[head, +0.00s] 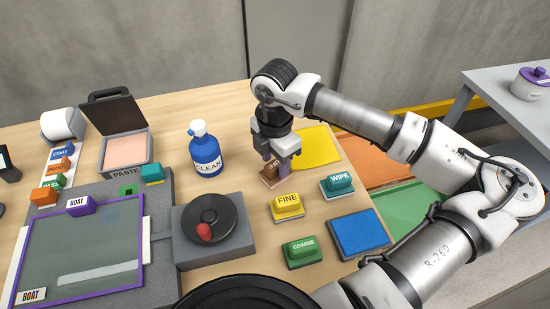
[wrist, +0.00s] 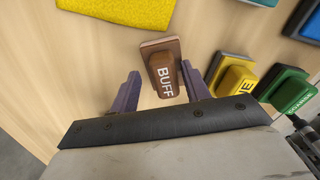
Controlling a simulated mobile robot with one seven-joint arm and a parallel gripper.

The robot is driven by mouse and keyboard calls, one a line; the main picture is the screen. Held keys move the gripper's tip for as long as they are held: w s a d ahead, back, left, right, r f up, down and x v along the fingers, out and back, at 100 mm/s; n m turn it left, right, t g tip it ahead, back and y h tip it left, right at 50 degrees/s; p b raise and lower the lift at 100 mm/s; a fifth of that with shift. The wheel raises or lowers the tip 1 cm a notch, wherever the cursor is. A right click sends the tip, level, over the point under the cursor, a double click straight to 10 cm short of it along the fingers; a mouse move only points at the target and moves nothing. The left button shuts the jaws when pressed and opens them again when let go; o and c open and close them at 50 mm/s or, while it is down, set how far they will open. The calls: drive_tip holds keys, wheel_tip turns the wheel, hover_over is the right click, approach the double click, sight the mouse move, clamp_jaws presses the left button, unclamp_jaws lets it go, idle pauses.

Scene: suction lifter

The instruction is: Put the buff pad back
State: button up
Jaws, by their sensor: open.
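The buff pad (head: 270,180) is a brown block with a brown grip marked BUFF. It lies on the wooden table, just left of the yellow sheet (head: 317,148). My gripper (head: 272,160) is open, pointing down at the pad. In the wrist view the pad (wrist: 165,72) shows with its label readable, and its near end lies between the two purple fingers of my gripper (wrist: 160,82). The fingers stand apart from the pad's sides there. I cannot tell how far down beside it they reach. In the head view the gripper hides part of the pad.
The yellow FINE pad (head: 288,206), teal WIPE pad (head: 338,185) and green COARSE pad (head: 301,250) stand nearby. A blue CLEAN bottle (head: 206,157) is to the left. A grey block with a black disc (head: 228,215) sits in front. Orange and green sheets are right.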

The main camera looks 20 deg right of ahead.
sight(275, 161)
wheel_tip(275, 161, up, 12)
drive_tip(key=b, duration=0.2)
idle(1.4)
